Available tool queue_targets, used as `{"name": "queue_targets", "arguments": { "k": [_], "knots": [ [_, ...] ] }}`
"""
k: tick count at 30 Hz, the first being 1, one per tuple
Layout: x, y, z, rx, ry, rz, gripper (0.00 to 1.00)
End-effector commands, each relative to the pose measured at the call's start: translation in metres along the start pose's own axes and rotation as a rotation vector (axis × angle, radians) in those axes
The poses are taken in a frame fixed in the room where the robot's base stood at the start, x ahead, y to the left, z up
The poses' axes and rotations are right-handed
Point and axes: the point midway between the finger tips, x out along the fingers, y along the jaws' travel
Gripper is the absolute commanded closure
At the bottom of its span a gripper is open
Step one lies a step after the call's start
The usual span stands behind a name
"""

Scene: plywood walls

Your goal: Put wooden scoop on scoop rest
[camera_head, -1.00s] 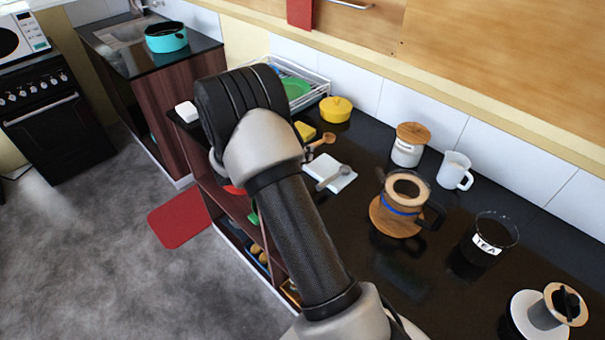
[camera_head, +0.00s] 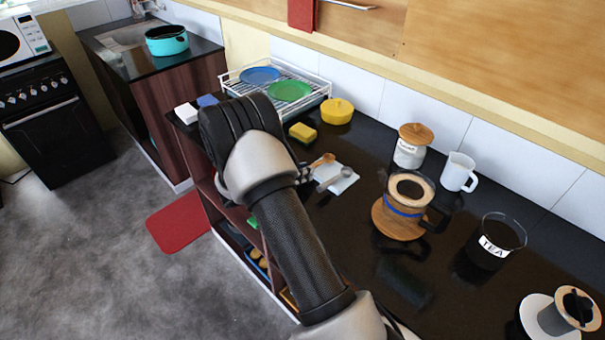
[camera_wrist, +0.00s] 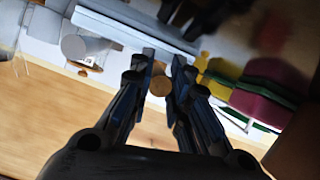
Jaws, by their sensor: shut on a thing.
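The wooden scoop (camera_head: 324,159) shows in the head view just right of my forearm, its bowl near the upper left edge of the white scoop rest (camera_head: 347,183). I cannot tell whether it touches the rest. A grey metal scoop (camera_head: 345,173) lies on the rest. My gripper is mostly hidden behind my arm in the head view. In the wrist view my gripper (camera_wrist: 163,66) is shut on the wooden scoop, whose round brown end (camera_wrist: 160,86) shows between the fingers.
A yellow sponge (camera_head: 303,132), a yellow pot (camera_head: 337,111) and a dish rack (camera_head: 312,99) with plates stand behind.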

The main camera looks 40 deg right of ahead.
Motion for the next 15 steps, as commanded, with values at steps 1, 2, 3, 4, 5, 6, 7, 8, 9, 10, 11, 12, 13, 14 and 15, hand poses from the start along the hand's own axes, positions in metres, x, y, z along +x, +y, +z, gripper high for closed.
{"name": "queue_targets", "arguments": {
  "k": [1, 2, 3, 4, 5, 6, 7, 8, 9, 10, 11, 12, 13, 14, 15],
  "knots": [
    [0.0009, -0.0004, 0.0023, 0.000, 0.000, 0.000, 1.00],
    [0.0011, -0.0005, 0.0028, 0.000, 0.000, 0.000, 1.00],
    [0.0014, -0.0006, 0.0034, 0.000, 0.000, 0.000, 1.00],
    [0.0011, -0.0004, 0.0029, 0.000, 0.000, 0.000, 0.82],
    [0.0009, -0.0003, 0.0025, 0.000, -0.001, 0.000, 0.80],
    [0.0009, -0.0003, 0.0022, 0.000, 0.000, 0.000, 0.77],
    [0.0008, -0.0003, 0.0022, 0.000, 0.000, 0.000, 0.75],
    [0.0008, -0.0002, 0.0021, 0.000, 0.000, 0.000, 0.73],
    [0.0008, -0.0002, 0.0021, 0.000, 0.000, 0.000, 0.70],
    [0.0008, -0.0002, 0.0021, 0.000, 0.000, 0.000, 0.68],
    [0.0008, -0.0002, 0.0021, 0.000, 0.000, 0.000, 0.66],
    [0.0008, -0.0002, 0.0021, 0.000, 0.000, 0.000, 0.64],
    [0.0008, -0.0002, 0.0021, -0.001, 0.000, 0.000, 0.63],
    [0.0008, -0.0002, 0.0021, -0.001, 0.000, 0.000, 0.63],
    [0.0008, -0.0002, 0.0021, -0.001, 0.000, 0.000, 0.63]
  ]
}}
